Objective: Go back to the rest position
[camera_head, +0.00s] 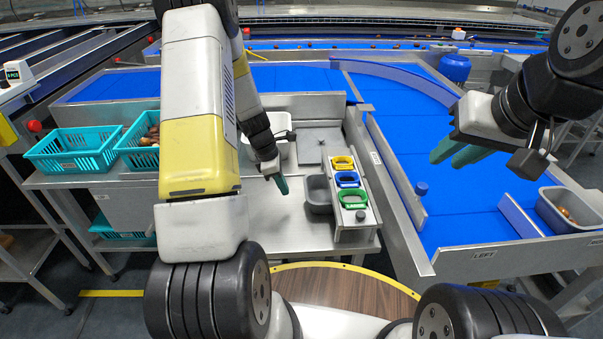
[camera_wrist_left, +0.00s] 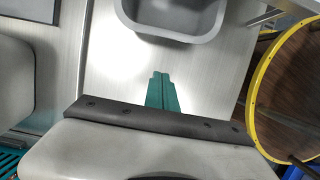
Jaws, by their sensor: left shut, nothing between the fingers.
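My left gripper (camera_head: 282,185) hangs over the steel worktable (camera_head: 275,225), left of the small grey bin (camera_head: 318,195). In the left wrist view its two teal fingers (camera_wrist_left: 161,92) are together with nothing between them. The grey bin (camera_wrist_left: 175,35) lies beyond the fingertips there, apart from them. My right gripper (camera_head: 449,162) is over the blue conveyor on the right. Its two teal fingers look apart, with nothing seen between them.
Two teal crates stand at the left: one empty (camera_head: 75,165) and one with dates (camera_head: 135,160). Yellow, blue and green cups sit in a steel rack (camera_head: 345,237) beside the grey bin. A grey tub (camera_head: 545,210) with dates stands at the right. A raised conveyor wall (camera_head: 395,205) edges the belt.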

